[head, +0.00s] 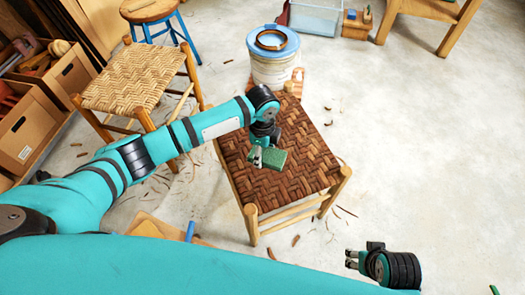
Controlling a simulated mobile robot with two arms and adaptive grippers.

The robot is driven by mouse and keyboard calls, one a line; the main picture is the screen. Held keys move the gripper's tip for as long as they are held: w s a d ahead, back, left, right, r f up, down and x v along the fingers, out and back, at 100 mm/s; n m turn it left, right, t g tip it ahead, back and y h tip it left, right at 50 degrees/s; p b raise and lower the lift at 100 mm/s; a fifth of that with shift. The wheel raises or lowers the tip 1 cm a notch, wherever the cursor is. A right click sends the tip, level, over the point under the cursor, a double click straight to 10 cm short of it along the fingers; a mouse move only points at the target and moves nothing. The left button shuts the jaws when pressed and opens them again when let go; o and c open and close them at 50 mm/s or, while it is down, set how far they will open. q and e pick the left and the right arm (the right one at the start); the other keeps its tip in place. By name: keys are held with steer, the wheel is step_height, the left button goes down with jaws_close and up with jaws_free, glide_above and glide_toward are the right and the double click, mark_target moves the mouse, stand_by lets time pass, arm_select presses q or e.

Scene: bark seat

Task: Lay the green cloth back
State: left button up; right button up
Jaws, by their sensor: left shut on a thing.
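The green cloth (275,159) shows as a small, thick folded pad over the dark woven bark seat (300,172) of the front stool. My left gripper (261,158) points down over the seat and is shut on the green cloth at its left side. I cannot tell whether the cloth touches the seat or hangs just above it. My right gripper (350,259) is at the lower right, over bare floor and away from the stool. Its two fingertips are apart, with nothing between them.
A lidded bucket (272,65) with a brown ring on top stands behind the seat. A pale woven stool (133,79) stands at the left, near boxes (27,130). Bark scraps and a board (150,228) lie on the floor. The floor to the right is mostly clear.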

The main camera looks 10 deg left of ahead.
arm_select(q)
step_height(320, 180, down, 3)
steer(key=b, duration=0.2)
steer(key=shift+r+b, duration=0.1)
steer(key=shift+b, duration=0.25)
arm_select(e)
steer(key=v, duration=0.5)
arm_select(q)
step_height(320, 180, down, 2)
steer(key=b, duration=0.2)
steer(key=shift+f+b, duration=0.2)
steer(key=shift+b, duration=0.2)
steer(key=shift+f, duration=0.15)
arm_select(e)
steer(key=w+a+r+t, duration=0.1)
steer(key=w+r+t, duration=0.1)
steer(key=w, duration=0.3)
steer(key=w+a+r+t+y, duration=0.1)
steer(key=w+a+r+t, duration=0.1)
steer(key=w+t, duration=0.3)
steer(key=shift+w+a+r+y, duration=0.25)
steer(key=shift+w+r+y, duration=0.05)
steer(key=shift+w, duration=0.2)
arm_select(q)
steer(key=shift+f+b, duration=0.3)
steer(key=shift+f, duration=0.15)
arm_select(e)
steer(key=shift+w+a+r+t, duration=0.15)
steer(key=shift+w+r+t, duration=0.25)
steer(key=shift+r, duration=0.05)
